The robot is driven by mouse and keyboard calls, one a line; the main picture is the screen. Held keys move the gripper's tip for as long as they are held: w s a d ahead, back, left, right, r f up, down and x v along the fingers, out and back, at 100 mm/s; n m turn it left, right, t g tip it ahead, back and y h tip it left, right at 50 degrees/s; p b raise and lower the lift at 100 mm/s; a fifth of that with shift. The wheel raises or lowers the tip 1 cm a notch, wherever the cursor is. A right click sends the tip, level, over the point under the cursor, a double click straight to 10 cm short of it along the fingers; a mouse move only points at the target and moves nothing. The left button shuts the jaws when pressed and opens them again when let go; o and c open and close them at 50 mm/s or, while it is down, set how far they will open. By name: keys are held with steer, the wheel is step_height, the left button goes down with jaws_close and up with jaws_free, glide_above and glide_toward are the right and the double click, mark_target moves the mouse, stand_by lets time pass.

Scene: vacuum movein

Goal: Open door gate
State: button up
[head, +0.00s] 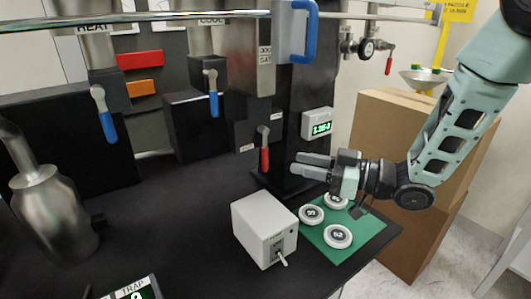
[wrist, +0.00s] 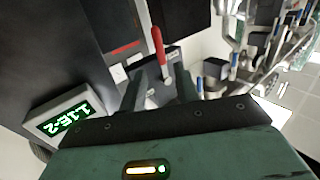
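A label that appears to read DOOR GATE (head: 265,55) is on a grey metal block in the upper middle of the head view. Below it, a lever with a red handle (head: 264,159) hangs downward on the dark column. My gripper (head: 297,164) is to the right of this lever, its fingers pointing left toward it, with a gap between them. In the wrist view, the red handle (wrist: 158,46) shows beyond and between the two parted fingers. The gripper is open and empty, apart from the handle.
A small display (head: 317,123) is on the column above my gripper. A white switch box (head: 265,229) and several white discs on a green mat (head: 367,226) are below. Levers with blue handles (head: 108,126) hang at left. Cardboard boxes (head: 385,125) stand behind my arm.

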mark_target(265, 156)
steer(key=p+x, duration=0.1)
steer(key=x, duration=0.8)
steer(key=shift+w+a, duration=0.1)
steer(key=shift+a, duration=0.15)
jaws_close()
